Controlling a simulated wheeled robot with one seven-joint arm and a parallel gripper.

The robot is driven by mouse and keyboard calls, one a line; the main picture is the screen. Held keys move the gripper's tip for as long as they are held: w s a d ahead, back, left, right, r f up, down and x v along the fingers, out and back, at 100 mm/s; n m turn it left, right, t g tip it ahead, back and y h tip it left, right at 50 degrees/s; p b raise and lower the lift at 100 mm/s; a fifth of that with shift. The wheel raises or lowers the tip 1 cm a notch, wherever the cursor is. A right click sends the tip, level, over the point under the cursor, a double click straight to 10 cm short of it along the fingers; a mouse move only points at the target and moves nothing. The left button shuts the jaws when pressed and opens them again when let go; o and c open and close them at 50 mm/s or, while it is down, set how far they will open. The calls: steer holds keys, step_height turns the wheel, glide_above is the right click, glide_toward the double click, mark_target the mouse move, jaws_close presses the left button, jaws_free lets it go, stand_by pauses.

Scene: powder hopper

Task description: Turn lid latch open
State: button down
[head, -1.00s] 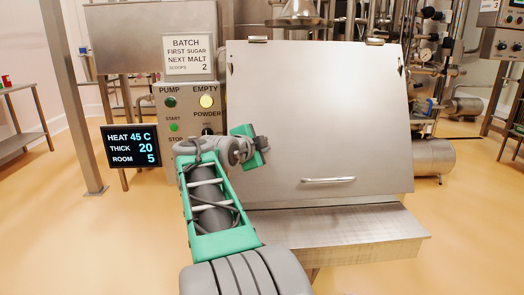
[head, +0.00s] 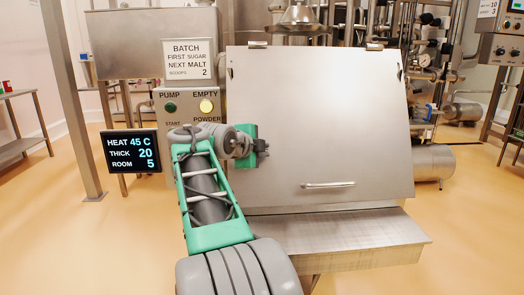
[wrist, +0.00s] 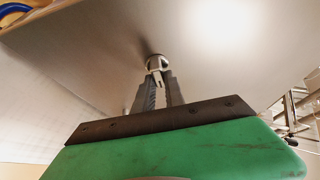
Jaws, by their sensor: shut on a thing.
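The hopper lid (head: 320,120) is a large sloping steel panel, closed, with a bar handle (head: 328,184) low on its front. My gripper (head: 264,147) is at the lid's left part, in front of the panel. In the wrist view, the fingers of my gripper (wrist: 160,90) are shut on the lid latch (wrist: 157,63), a small round metal knob with a short tab that stands out from the steel face. In the head view the latch is hidden by my gripper, and its turned angle is hard to tell.
A control panel (head: 172,97) with PUMP and EMPTY POWDER markings stands left of the lid, partly behind my arm. Above it is a BATCH sign (head: 190,60). A dark display (head: 131,151) stands at left. A steel ledge (head: 340,232) juts out below the lid.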

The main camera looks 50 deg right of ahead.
steer(key=c, duration=1.4)
jaws_free()
steer(key=p+v, duration=0.1)
steer(key=v, duration=0.6)
steer(key=shift+a, duration=0.35)
steer(key=shift+r, duration=0.15)
